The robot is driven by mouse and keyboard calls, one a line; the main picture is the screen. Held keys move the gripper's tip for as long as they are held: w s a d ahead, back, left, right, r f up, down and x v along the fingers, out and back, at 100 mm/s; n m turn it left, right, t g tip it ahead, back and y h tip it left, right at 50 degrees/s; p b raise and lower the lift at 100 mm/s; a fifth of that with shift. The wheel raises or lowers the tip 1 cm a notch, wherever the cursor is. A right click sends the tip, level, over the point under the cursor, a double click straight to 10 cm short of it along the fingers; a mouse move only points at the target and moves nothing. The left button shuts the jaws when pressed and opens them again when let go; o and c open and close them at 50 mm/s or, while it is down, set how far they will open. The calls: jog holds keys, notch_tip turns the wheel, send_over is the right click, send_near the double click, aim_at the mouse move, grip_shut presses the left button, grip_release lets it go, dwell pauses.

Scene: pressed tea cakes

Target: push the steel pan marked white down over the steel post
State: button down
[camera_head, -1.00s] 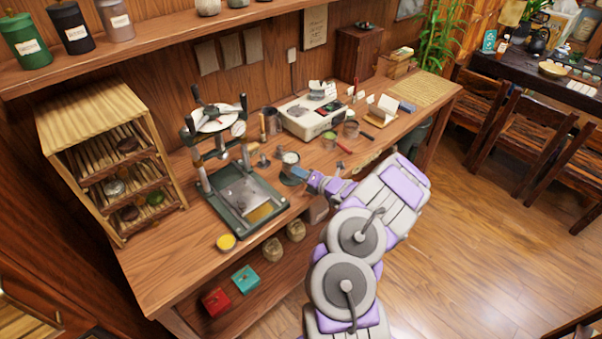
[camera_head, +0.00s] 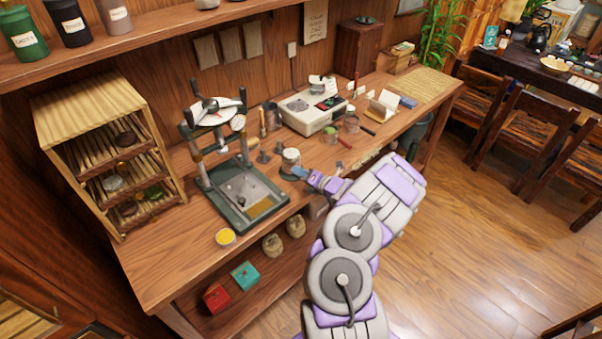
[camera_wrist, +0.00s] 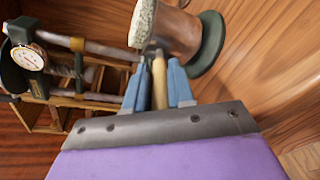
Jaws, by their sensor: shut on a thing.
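A steel pan (camera_head: 291,162) with a pale, speckled top stands near the front edge of the bench, right of the press. In the wrist view the pan (camera_wrist: 176,28) is close beyond my fingers, over a round dark green base (camera_wrist: 210,45). I cannot read a mark on it. My gripper (camera_head: 301,173) is at its right side. In the wrist view my gripper (camera_wrist: 158,85) has its blue fingers shut on a pale handle (camera_wrist: 158,78) beside the pan. No steel post shows under the pan; whether any gap is left there is hidden.
The green press (camera_head: 240,200) with its gauge stands left of the pan. Small dark metal pieces (camera_head: 263,157) stand between them. A white scale (camera_head: 312,112) is behind. A yellow dish (camera_head: 226,237) is at front left.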

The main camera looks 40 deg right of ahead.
jog(key=shift+f+b, duration=0.45)
jog(key=shift+f, duration=0.3)
dwell(0.6)
jog(key=c, duration=0.9)
grip_release()
jog(key=p+v, duration=0.4)
jog(key=v, duration=1.3)
jog(key=shift+s, duration=0.2)
jog(key=shift+d+f, duration=0.1)
